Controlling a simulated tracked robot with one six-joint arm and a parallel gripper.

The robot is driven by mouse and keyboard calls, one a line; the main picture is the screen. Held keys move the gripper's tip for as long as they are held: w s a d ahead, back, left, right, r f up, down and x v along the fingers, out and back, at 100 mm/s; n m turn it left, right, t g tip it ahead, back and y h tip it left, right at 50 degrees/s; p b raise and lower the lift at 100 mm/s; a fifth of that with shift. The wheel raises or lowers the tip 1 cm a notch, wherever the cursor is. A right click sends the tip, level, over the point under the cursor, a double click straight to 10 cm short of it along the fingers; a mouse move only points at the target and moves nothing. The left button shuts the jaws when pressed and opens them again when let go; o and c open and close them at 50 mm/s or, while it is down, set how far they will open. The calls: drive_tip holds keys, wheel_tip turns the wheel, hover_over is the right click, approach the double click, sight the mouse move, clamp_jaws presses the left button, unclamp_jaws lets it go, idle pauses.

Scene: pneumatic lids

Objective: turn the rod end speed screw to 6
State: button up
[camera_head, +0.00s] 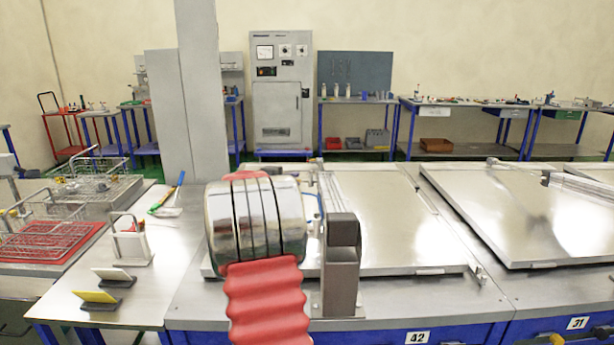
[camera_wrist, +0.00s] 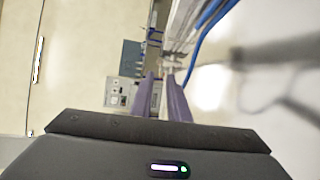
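My gripper (camera_wrist: 163,82) shows in the wrist view as two narrow purple fingers, a small gap apart, with background visible between them. It looks open and empty. A metal cylinder assembly (camera_wrist: 182,30) with blue tubes lies just beyond and to the right of the fingertips. A small metal fitting (camera_wrist: 172,62) is close to the right fingertip; contact cannot be told. I cannot make out the rod end speed screw or its setting. In the head view my arm hides my gripper and much of the cylinder area behind it, beside the flat metal lid (camera_head: 385,225) of bench 42.
A grey upright bracket (camera_head: 340,265) stands right of my arm. Another metal lid (camera_head: 530,220) lies on bench 31 at the right. Wire baskets (camera_head: 45,215) and a white holder (camera_head: 131,243) stand at the left. A grey pillar (camera_head: 203,90) rises behind my arm.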

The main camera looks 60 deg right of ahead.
sight(311, 172)
drive_tip(key=d+f, duration=0.1)
drive_tip(key=d, duration=1)
drive_tip(key=shift+f, duration=0.4)
drive_tip(key=shift+a, duration=0.1)
drive_tip(key=shift+c, duration=0.2)
clamp_jaws()
